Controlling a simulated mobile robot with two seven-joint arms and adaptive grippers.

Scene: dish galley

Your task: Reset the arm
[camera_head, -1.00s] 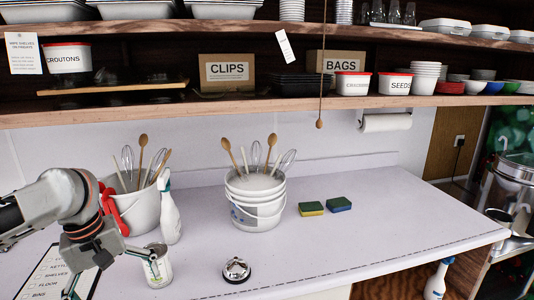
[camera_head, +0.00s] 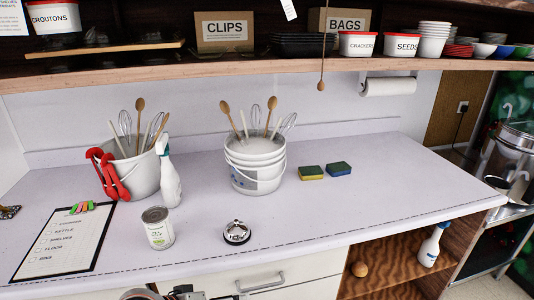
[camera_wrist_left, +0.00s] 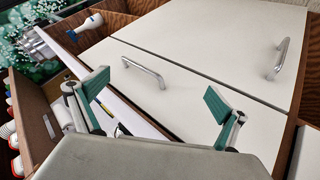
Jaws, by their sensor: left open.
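My left gripper (camera_wrist_left: 155,95) shows in the left wrist view with its two green-padded fingers spread wide and nothing between them. White cabinet fronts (camera_wrist_left: 215,50) fill the view beyond it. In the head view only small pieces of my arm show at the bottom edge, below the counter's front. My right gripper is in neither view. A can (camera_head: 158,228) stands upright on the counter (camera_head: 340,215), clear of my arm.
A clipboard (camera_head: 62,240), a bucket with red tongs (camera_head: 142,175), a spray bottle (camera_head: 170,175), a utensil bucket (camera_head: 256,170), a bell (camera_head: 236,232) and two sponges (camera_head: 325,171) are on the counter. A drawer handle (camera_head: 260,285) sticks out below.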

